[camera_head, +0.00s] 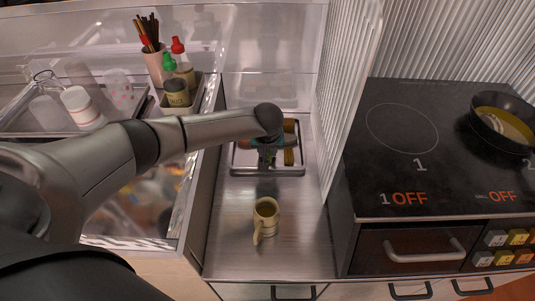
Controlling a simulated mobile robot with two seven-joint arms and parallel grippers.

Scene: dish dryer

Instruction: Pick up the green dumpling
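A metal tray (240,158) lies on the steel counter and holds small food pieces. A yellow-green piece (288,157) and a brownish piece (289,127) show at its right side. I cannot tell for sure which piece is the green dumpling; part of the tray's contents is hidden under my arm. My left arm reaches in from the left, and my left gripper (267,157) points down over the middle of the tray, just left of the yellow-green piece. Its fingers are too small and dark to show whether they are open or hold anything. My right gripper is out of view.
A yellowish mug (266,217) stands on the counter in front of the tray. A ribbed clear panel (346,90) rises right of the tray, beside the black stove (400,150) with a pan (503,120). A glass case with bottles (178,75) and cups (78,104) stands left.

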